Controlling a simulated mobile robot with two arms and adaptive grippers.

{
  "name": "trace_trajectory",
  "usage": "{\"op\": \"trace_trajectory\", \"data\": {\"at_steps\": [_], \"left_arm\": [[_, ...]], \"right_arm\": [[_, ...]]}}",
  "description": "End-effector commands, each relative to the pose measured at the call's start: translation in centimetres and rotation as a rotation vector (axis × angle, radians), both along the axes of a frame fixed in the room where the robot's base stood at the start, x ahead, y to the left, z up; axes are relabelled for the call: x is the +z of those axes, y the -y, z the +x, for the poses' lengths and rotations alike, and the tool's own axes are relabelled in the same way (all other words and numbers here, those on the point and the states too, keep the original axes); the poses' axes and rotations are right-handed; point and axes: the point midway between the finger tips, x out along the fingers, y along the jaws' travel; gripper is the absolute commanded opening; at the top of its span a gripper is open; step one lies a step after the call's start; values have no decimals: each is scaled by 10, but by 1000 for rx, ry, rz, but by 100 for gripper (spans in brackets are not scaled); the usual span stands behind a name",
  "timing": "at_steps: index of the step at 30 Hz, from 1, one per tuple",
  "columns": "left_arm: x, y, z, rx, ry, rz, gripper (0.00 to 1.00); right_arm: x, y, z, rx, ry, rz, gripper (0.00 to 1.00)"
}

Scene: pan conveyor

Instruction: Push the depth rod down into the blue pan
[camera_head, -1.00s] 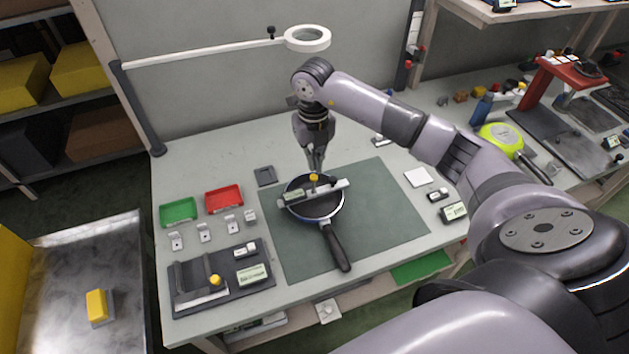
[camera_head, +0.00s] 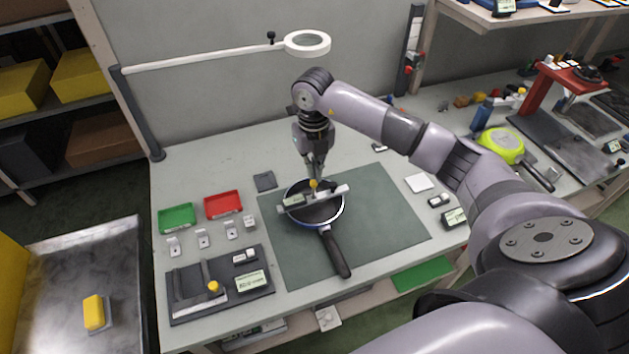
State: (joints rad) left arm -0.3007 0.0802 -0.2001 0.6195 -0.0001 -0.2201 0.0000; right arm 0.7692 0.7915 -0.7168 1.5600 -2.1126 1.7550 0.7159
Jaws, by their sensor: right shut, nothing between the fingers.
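The blue pan (camera_head: 319,214) lies on the green mat, its black handle (camera_head: 336,252) pointing toward the front. A pale depth gauge bar (camera_head: 331,194) lies across the pan's rim. The yellow top of the depth rod (camera_head: 313,184) shows at the bar's middle. My right gripper (camera_head: 315,178) points down, shut and empty, with its fingertips right at the yellow top. I cannot tell whether they touch it. The rod's lower end is hidden. My left gripper is not in view.
A dark fixture board (camera_head: 199,312) with another yellow knob lies at the front left. Green (camera_head: 177,218) and red (camera_head: 223,204) trays stand behind it. A magnifier lamp (camera_head: 307,43) hangs at the back. The green mat (camera_head: 385,225) is bare right of the pan.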

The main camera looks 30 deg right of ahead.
Motion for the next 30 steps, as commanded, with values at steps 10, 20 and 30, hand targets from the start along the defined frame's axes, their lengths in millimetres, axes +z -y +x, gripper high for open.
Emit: {"op": "trace_trajectory", "data": {"at_steps": [10, 20, 30], "left_arm": [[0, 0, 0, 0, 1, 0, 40], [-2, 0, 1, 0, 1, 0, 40], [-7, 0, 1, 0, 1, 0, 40]], "right_arm": [[0, 0, 0, 0, 0, 0, 0], [-2, 0, 0, 0, 0, 0, 0], [-10, 0, 0, 0, 0, 0, 0]]}}
